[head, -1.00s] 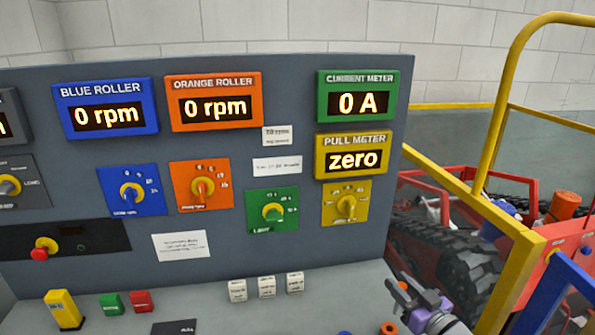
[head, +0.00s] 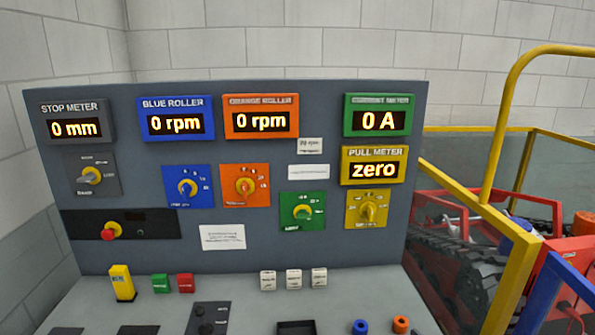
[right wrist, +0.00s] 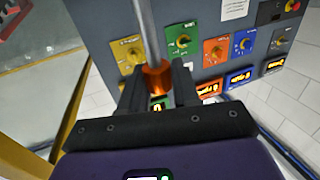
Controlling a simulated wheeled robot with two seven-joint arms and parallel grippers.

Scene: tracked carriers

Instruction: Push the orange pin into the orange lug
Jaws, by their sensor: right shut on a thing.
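My right gripper (right wrist: 159,72) shows in the right wrist view, its two dark fingers shut on the orange pin (right wrist: 157,80). The pin has an orange collar between the fingers and a grey metal shaft that runs up out of the picture. My right gripper is out of the head view, and my left gripper shows in neither view. I cannot make out the orange lug for certain. An orange cylinder (head: 584,223) shows on the red tracked carrier (head: 470,240) at the right edge of the head view. The pin is apart from anything else I can see.
A grey console (head: 240,235) with meters and knobs fills the middle. Its desk bears a yellow block (head: 121,283), small buttons, a blue ring (head: 360,326) and an orange ring (head: 400,324). Yellow rails (head: 515,275) and a blue rail (head: 545,295) stand between console and carrier.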

